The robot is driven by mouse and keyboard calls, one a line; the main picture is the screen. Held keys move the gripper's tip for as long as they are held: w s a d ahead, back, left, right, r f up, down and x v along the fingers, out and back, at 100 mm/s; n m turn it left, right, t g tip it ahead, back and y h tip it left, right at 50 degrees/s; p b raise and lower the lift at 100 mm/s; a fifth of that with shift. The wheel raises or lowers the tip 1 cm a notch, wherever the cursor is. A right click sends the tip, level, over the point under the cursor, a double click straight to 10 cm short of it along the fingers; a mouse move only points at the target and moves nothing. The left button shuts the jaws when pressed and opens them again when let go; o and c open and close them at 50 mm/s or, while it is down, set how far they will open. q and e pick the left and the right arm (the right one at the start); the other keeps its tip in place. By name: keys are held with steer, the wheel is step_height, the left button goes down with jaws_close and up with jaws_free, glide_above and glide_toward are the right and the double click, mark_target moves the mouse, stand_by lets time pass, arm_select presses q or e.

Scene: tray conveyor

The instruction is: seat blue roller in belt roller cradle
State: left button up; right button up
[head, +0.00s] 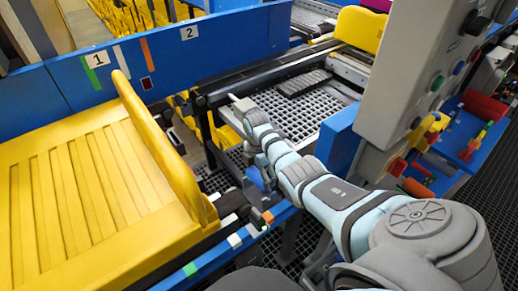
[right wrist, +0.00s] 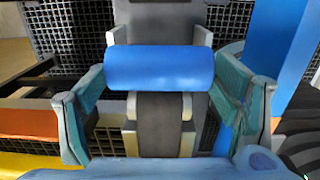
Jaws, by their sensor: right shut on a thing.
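The blue roller (right wrist: 160,68) lies crosswise between the two teal fingers of my right gripper (right wrist: 157,84) in the right wrist view. The fingers are shut on its two ends. Behind and below the roller is a grey support with pale brackets (right wrist: 130,137) on both sides of a dark belt strip (right wrist: 159,125); it looks like the cradle. I cannot tell whether the roller touches it. In the head view my right gripper (head: 262,172) points down beside the conveyor rail, and its arm hides much of the cradle area. My left gripper is not in view.
A yellow slatted tray (head: 85,190) fills the left side. A blue wall (head: 135,55) with number labels runs behind it. A grey control box (head: 415,75) stands close to the right arm.

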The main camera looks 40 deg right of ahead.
mark_target(259, 182)
steer(key=shift+f+b, duration=1.9)
steer(key=shift+f, duration=0.35)
steer(key=o, duration=1.4)
steer(key=r, duration=1.2)
steer(key=shift+a, duration=0.25)
steer(key=shift+s+f, duration=0.1)
